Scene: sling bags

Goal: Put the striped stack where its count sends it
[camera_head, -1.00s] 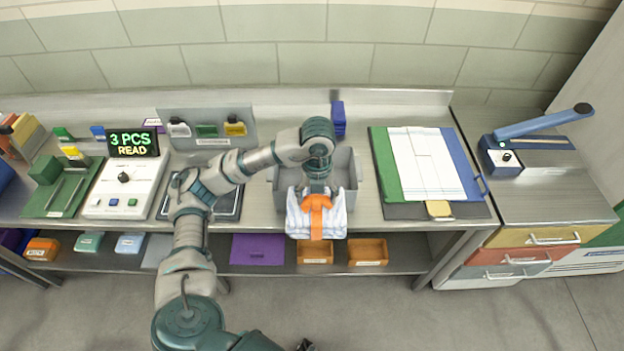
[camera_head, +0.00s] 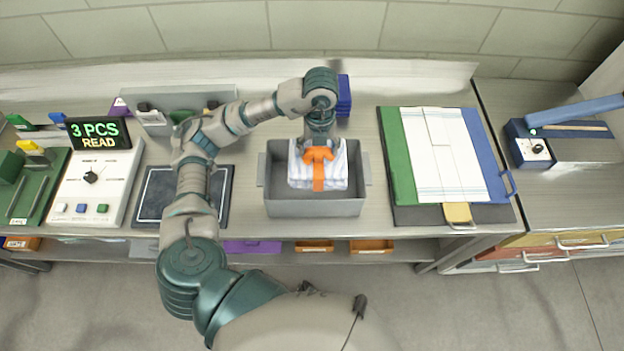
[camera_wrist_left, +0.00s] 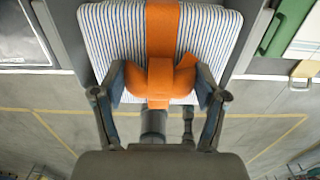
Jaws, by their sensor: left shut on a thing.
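The striped stack (camera_head: 336,173) is folded white cloth with blue stripes, tied with an orange band and knot. In the head view it is over the grey bin (camera_head: 315,207), within its rim outline; I cannot tell whether it touches the floor of the bin. My left gripper (camera_head: 319,152) is above the stack, shut on the orange knot (camera_wrist_left: 158,80). The wrist view shows both fingers on either side of the knot. The counter device (camera_head: 92,187) at left has a display (camera_head: 99,134) reading "3 PCS READ". My right gripper is not in view.
A dark pad (camera_head: 184,196) lies between counter device and bin. Right of the bin is a green and blue folder (camera_head: 396,160) with white sheets. A blue stack (camera_head: 343,97) stands behind the bin. A blue-handled device (camera_head: 560,143) is at far right.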

